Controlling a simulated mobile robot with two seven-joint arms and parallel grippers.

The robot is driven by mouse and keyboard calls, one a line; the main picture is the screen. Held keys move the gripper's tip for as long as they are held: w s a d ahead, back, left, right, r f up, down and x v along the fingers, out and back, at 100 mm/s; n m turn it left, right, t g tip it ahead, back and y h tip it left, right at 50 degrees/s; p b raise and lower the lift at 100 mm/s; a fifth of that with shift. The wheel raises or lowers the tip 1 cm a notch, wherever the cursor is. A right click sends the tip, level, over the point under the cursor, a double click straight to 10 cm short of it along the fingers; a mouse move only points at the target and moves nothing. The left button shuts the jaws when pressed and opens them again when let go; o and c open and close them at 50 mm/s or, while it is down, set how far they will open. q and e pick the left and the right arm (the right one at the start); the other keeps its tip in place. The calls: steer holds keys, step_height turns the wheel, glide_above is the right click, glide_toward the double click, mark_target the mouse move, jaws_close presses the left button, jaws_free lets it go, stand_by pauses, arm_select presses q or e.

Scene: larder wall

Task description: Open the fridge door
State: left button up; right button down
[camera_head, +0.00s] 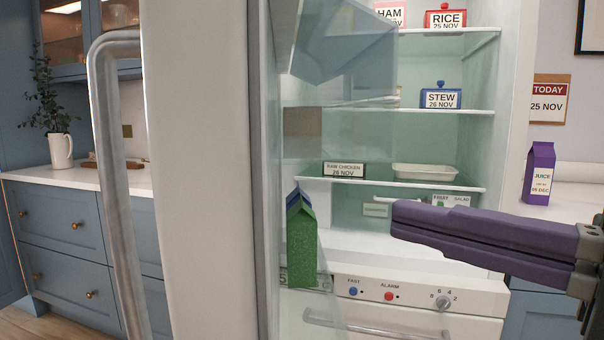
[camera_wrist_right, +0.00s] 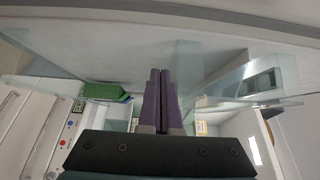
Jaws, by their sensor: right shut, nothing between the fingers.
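The fridge door (camera_head: 195,190) stands swung open at the left of the head view, seen nearly edge-on. Its long metal handle (camera_head: 113,190) is on the outer side, and clear bins and a green carton (camera_head: 301,240) are on its inner side. The fridge interior (camera_head: 390,140) is in plain view. My right gripper (camera_head: 398,216) is shut and empty in front of the lower shelves, pointing left at the door's inner side, apart from the handle. In the right wrist view its purple fingers (camera_wrist_right: 160,76) are together, facing the door's pale inner face (camera_wrist_right: 120,50). My left gripper is out of view.
Fridge shelves hold a stew container (camera_head: 440,97), a rice container (camera_head: 445,17), a raw chicken label (camera_head: 344,169) and a white tray (camera_head: 425,172). A control panel (camera_head: 405,293) is below. A juice carton (camera_head: 539,173) stands on the right counter; blue drawers (camera_head: 75,235) are left.

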mark_target(269, 201)
steer(key=w+a+p, duration=0.1)
steer(key=a, duration=0.1)
steer(key=w+a+p, duration=0.1)
steer(key=a+p, duration=0.1)
steer(key=a, duration=0.1)
steer(key=w+a+p, duration=0.1)
steer(key=a, duration=0.2)
steer(key=shift+w, duration=0.2)
